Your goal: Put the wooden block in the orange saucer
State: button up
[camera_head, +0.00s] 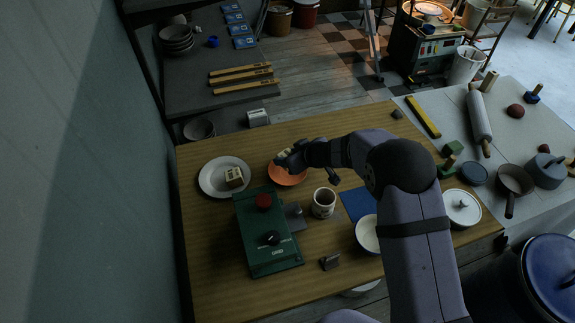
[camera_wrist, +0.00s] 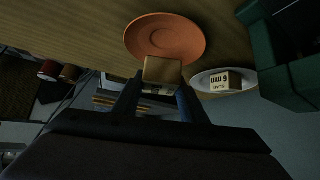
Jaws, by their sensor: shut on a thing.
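The orange saucer (camera_head: 290,179) lies on the wooden table, partly covered by my gripper (camera_head: 284,159) in the head view. In the wrist view the saucer (camera_wrist: 165,30) shows a shallow ringed face beyond the fingertips. My gripper (camera_wrist: 157,92) is shut on a plain tan wooden block (camera_wrist: 162,70). The block overlaps the saucer's edge in the wrist view; whether it touches the saucer cannot be told. In the head view only a small pale part of the block shows at the fingers.
A white plate (camera_head: 209,182) left of the saucer bears a printed block (camera_head: 233,175). A green box with knobs (camera_head: 268,236) stands in front. The table behind the saucer is clear.

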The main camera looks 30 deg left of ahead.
jog(key=shift+f, duration=0.1)
jog(key=shift+f+b, duration=0.45)
jog(key=shift+f, duration=1.3)
jog(key=shift+f, duration=0.25)
jog(key=o, duration=0.8)
jog(key=shift+r, duration=0.1)
jog(key=shift+r, duration=0.15)
jog(key=v, duration=1.2)
